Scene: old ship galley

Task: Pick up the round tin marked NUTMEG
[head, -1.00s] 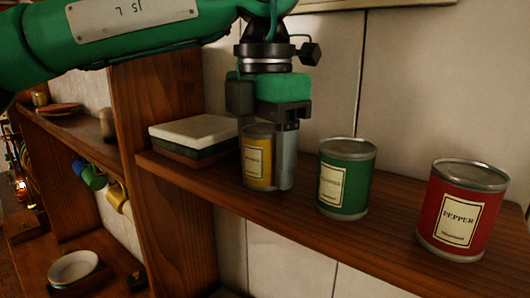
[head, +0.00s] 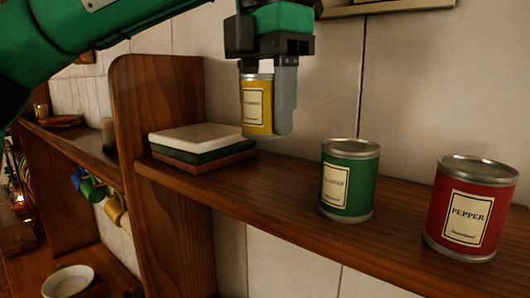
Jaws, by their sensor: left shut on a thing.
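A round yellow tin (head: 257,105) with a cream label is held upright between the fingers of my left gripper (head: 268,103). It hangs above the wooden shelf, clear of the board. The print on its label is too small to read surely. My left gripper is shut on this tin from above. My right gripper is not in view.
A green tin (head: 348,180) and a red tin marked PEPPER (head: 470,210) stand on the shelf (head: 280,208) to the right. A stack of flat square pieces (head: 200,145) lies to the left, beside a wooden upright (head: 160,150). Mugs hang further left.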

